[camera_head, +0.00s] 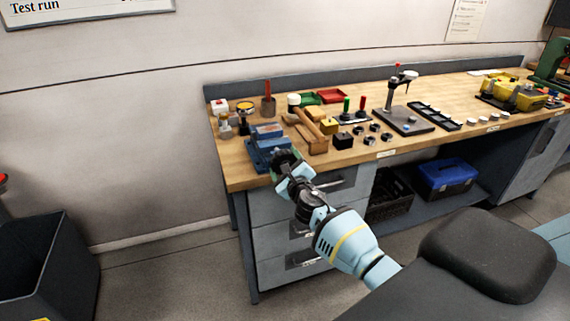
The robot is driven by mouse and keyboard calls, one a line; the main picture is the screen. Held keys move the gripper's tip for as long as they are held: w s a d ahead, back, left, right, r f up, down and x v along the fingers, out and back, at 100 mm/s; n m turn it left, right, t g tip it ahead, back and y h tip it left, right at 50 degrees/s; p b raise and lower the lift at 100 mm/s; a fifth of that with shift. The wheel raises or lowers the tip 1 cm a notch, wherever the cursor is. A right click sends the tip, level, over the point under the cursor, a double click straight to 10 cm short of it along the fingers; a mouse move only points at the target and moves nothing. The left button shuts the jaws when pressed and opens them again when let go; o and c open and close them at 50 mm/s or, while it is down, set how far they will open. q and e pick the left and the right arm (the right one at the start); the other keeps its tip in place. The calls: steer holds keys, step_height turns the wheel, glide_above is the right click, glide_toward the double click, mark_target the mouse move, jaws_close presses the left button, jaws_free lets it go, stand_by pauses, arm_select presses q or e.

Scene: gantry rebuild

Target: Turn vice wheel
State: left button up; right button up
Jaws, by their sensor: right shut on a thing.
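The blue vice (268,150) stands at the left front corner of the wooden workbench (236,168). My right gripper (286,160) is at the front of the vice, where the vice wheel would sit. It is shut, and the wheel is mostly hidden behind its fingers; only a dark rounded part shows there. My right arm reaches up to it from the lower right. My left gripper is not in view.
A drill-press-like stand (403,118) is farther right. Drawers (283,209) are below the bench top. A dark bin (45,250) stands on the floor at left.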

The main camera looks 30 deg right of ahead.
steer(key=shift+m, duration=0.4)
